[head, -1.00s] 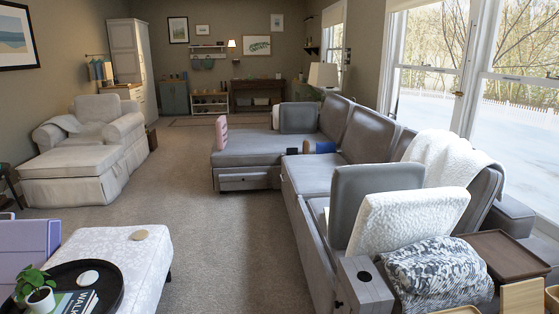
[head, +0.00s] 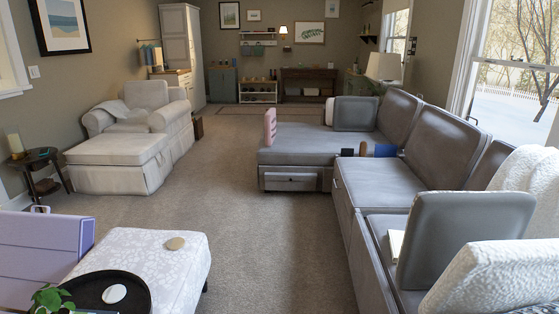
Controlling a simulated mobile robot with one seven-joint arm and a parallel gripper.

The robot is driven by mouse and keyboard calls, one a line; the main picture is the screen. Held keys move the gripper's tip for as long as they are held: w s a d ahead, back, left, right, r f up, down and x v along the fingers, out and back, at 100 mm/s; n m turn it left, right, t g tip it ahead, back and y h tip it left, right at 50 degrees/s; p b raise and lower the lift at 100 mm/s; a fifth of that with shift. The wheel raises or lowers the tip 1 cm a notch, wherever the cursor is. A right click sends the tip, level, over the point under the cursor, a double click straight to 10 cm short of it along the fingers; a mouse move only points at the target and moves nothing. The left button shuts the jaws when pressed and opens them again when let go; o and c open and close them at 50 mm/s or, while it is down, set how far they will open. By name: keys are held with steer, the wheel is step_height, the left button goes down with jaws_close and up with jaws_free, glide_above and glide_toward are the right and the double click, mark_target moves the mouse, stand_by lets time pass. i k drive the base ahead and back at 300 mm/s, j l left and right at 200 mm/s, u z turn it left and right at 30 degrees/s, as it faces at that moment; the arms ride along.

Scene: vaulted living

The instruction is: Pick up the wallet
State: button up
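I cannot make out a wallet for certain. A small dark object (head: 346,152) sits on the grey sectional sofa (head: 372,183), beside a blue item (head: 385,150) with a brown end. It is too small to tell what it is. My gripper is not in view.
A pale armchair and footrest (head: 115,150) are farther left. Carpet (head: 270,235) between ottoman and sofa is clear.

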mark_target(345, 153)
steer(key=i, duration=1.3)
steer(key=i+z, duration=0.1)
steer(key=i, duration=0.55)
steer(key=i+j+z, duration=0.1)
steer(key=i, duration=1.8)
steer(key=i+z, duration=0.15)
steer(key=i, duration=0.25)
steer(key=i+j+z, duration=0.15)
steer(key=i, duration=0.2)
steer(key=i+j+z, duration=0.2)
steer(key=i, duration=0.2)
steer(key=i+j+z, duration=0.25)
steer(key=z, duration=0.15)
steer(key=i+j+z, duration=0.6)
steer(key=j+z, duration=0.2)
steer(key=i+j+z, duration=0.2)
steer(key=j+z, duration=0.2)
steer(key=i+j+z, duration=0.15)
steer(key=j, duration=0.3)
steer(key=k, duration=0.05)
